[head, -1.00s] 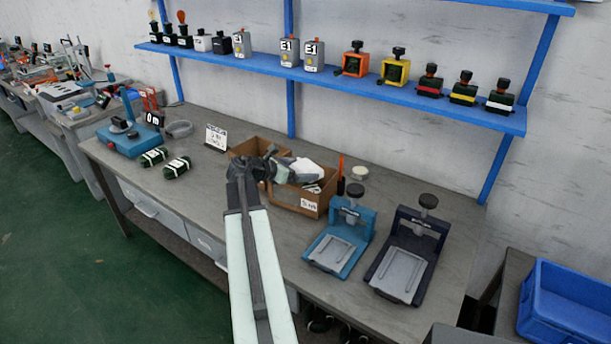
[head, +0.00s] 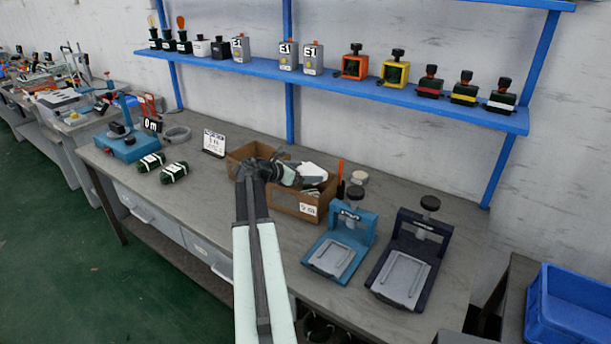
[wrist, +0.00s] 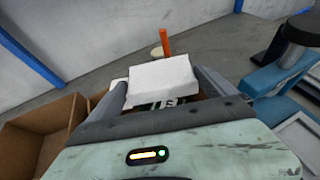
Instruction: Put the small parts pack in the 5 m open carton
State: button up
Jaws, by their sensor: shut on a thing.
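My gripper (head: 292,174) is shut on the small parts pack, a white block-like pack (wrist: 163,76) held between the two fingers in the wrist view. In the head view the white pack (head: 313,171) shows at the gripper's tip, above the right-hand brown open carton (head: 290,202). That carton has a white label on its front, too small to read surely. Whether the pack touches anything in the carton cannot be told. Green and white contents show under the pack in the wrist view. A second open brown carton (wrist: 22,148) stands to the left and looks empty where visible.
A teal press (head: 340,245) and a dark press (head: 408,258) stand right of the cartons. An orange-handled tool (head: 341,178) and a round pale tub (head: 359,178) are behind.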

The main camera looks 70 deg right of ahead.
jog(key=shift+f+b, duration=0.6)
jog(key=shift+f, duration=0.05)
jog(key=o, duration=1.2)
jog(key=shift+c, duration=0.2)
jog(key=shift+w+r, duration=0.1)
jog(key=shift+r, duration=0.05)
jog(key=shift+r+p, duration=0.35)
jog(key=shift+p, duration=0.2)
jog(key=p+v, duration=0.4)
jog(key=v, duration=0.8)
jog(key=shift+p, duration=0.4)
jog(key=shift+r, duration=0.15)
